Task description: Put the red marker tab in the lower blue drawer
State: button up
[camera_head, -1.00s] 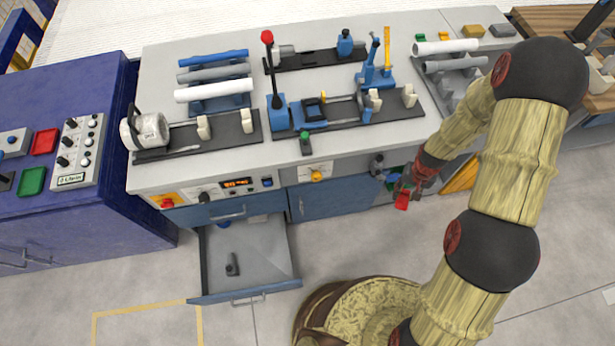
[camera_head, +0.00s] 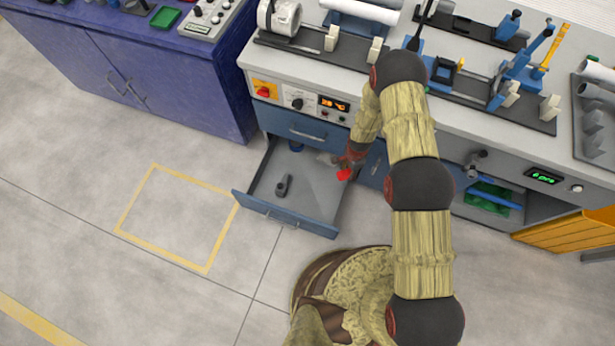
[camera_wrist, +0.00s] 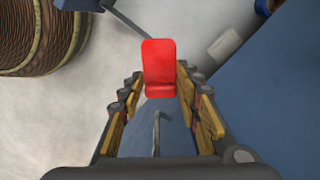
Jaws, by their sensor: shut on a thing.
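The red marker tab (camera_head: 344,174) is held at the tip of my gripper (camera_head: 347,164). In the wrist view the tab (camera_wrist: 160,62) stands out beyond the fingers of my gripper (camera_wrist: 160,92), which are closed on its near end. The lower blue drawer (camera_head: 288,217) is pulled out, below a shut blue drawer (camera_head: 305,130). In the head view the tab overlaps the open drawer's right side near the cabinet; its height above the drawer is hard to tell.
The worktop with fixtures is above the drawers. A purple cabinet (camera_head: 150,80) stands at left. The floor in front is clear.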

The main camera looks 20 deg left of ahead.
jog(key=s+a+f+m+b, duration=0.2)
jog(key=s+a+f+m, duration=0.1)
jog(key=f, duration=0.5)
jog(key=s+a+f+m+b, duration=0.2)
jog(key=a+f, duration=0.1)
jog(key=f, duration=0.4)
jog(key=s+a+f+m+b, duration=0.1)
jog(key=s+a+f+m, duration=0.2)
jog(key=f, duration=0.5)
jog(key=b, duration=0.3)
send_over(320, 207)
notch_tip(320, 207, down, 6)
jog(key=shift+r, duration=0.2)
jog(key=shift+w+a+f+b, duration=0.1)
jog(key=shift+f+b, duration=0.6)
jog(key=shift+f, duration=1.6)
jog(key=shift+f, duration=0.1)
jog(key=o, duration=1)
jog(key=shift+c, duration=0.2)
notch_tip(320, 207, up, 12)
jog(key=p, duration=0.5)
